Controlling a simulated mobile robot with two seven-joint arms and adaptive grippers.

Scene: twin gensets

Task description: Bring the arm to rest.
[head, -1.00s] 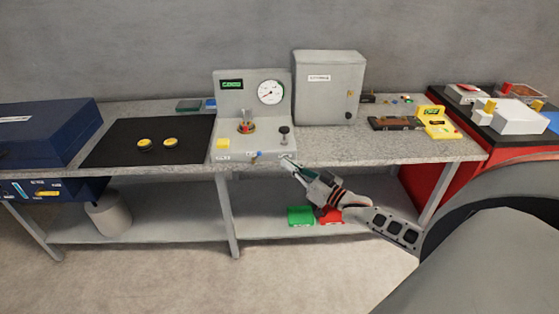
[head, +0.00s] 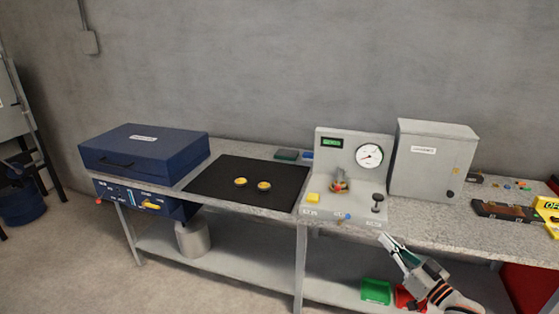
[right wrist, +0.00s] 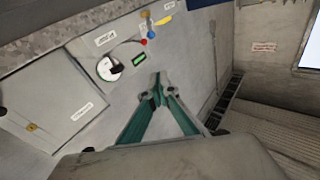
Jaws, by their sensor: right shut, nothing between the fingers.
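My right gripper (head: 391,247) is in front of the bench's front edge, below the grey test stand, in the head view. Its fingers are shut with nothing between them. In the right wrist view its green fingers (right wrist: 158,82) come together at the tips, with the stand's gauge and the grey cabinet beyond them. My right arm comes in from the bottom right of the head view. My left gripper is not in view.
The workbench (head: 450,232) carries a blue case (head: 150,150), a black mat (head: 225,190) with two yellow-topped discs, the test stand (head: 330,205) with a gauge, and a grey cabinet (head: 425,170). A green bin (head: 376,291) sits on the lower shelf near my right gripper.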

